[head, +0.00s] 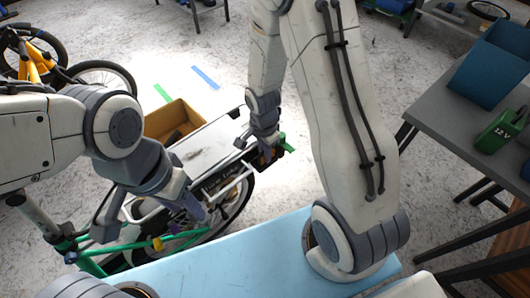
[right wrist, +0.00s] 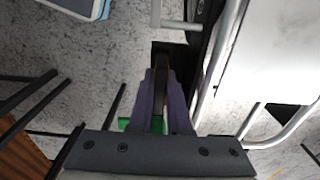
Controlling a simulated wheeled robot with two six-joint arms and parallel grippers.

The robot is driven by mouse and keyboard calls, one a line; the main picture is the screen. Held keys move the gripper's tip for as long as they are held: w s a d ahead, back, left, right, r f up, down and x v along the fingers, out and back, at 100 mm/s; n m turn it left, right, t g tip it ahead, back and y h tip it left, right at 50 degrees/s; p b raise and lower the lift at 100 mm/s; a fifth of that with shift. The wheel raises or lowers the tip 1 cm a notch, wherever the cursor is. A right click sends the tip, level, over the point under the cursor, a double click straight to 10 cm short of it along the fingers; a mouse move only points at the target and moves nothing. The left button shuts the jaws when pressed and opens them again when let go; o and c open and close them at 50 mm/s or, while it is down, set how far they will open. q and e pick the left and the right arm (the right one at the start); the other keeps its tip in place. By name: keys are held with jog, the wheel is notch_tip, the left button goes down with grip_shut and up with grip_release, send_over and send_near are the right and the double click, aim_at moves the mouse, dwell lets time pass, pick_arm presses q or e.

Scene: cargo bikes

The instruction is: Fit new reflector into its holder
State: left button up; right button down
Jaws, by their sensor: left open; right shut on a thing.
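My right gripper (head: 266,155) is at the rear end of the cargo bike (head: 205,150), beside its dark rack edge. In the right wrist view its purple fingers (right wrist: 161,100) are shut on a narrow dark piece, which seems to be the reflector (right wrist: 161,68). The piece's far end meets or overlaps a black square part (right wrist: 170,46), perhaps the holder; I cannot tell whether it is seated. My left gripper (head: 150,212) is open over the near side of the bike, above its green frame (head: 125,252), and nothing shows between its fingers.
A light blue surface (head: 255,262) lies in front of me. A cardboard box (head: 172,119) stands behind the bike. A grey table (head: 440,105) at the right bears a blue bin (head: 492,68) and a green container (head: 500,132). A yellow bike (head: 35,62) stands at the back left.

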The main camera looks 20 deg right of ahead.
jog(key=shift+f+b, duration=0.35)
jog(key=shift+f, duration=0.1)
jog(key=shift+r, duration=0.15)
jog(key=shift+r+p, duration=0.75)
jog(key=shift+r, duration=0.05)
jog(key=shift+f+b, duration=0.75)
jog(key=shift+f, duration=0.1)
dwell(0.3)
jog(key=shift+r+p, duration=0.65)
jog(key=shift+r, duration=0.15)
jog(key=shift+f+b, duration=0.85)
jog(key=shift+f, duration=0.1)
jog(key=c, duration=0.8)
grip_release()
